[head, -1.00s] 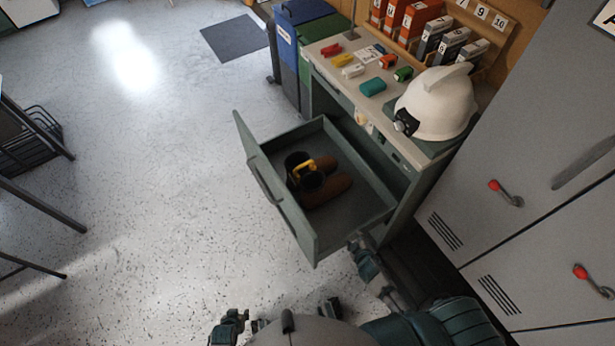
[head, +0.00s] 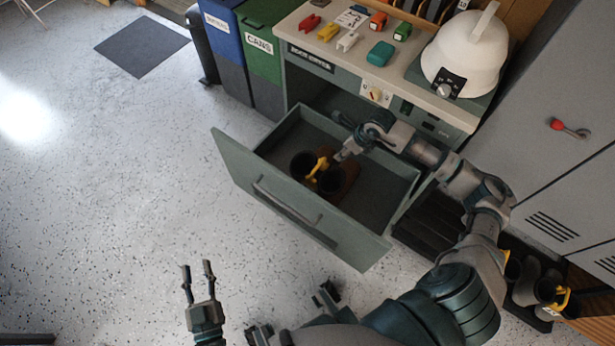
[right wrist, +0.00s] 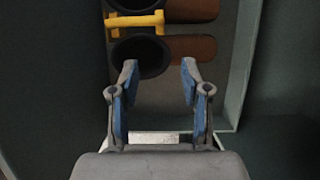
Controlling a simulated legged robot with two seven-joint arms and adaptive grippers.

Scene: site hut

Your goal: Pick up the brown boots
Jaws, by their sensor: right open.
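The brown boots (head: 346,182) lie side by side in the open drawer (head: 287,213), their dark openings toward the drawer front. A yellow clip (head: 318,168) joins them at the openings. In the right wrist view the brown boots (right wrist: 192,48) and yellow clip (right wrist: 135,22) are at the top, partly cut off. My right gripper (head: 341,156) is over the drawer beside the boots; in its wrist view the jaws (right wrist: 159,68) are open and empty, the fingertips close to the nearer boot. My left gripper (head: 197,268) is open and empty above the floor, left of the drawer.
The counter (head: 460,112) above the drawer holds a white helmet (head: 467,55) and small coloured items. Blue (head: 222,40) and green (head: 262,60) bins stand left of it. Other dark boots with a yellow clip (head: 562,298) stand at lower right.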

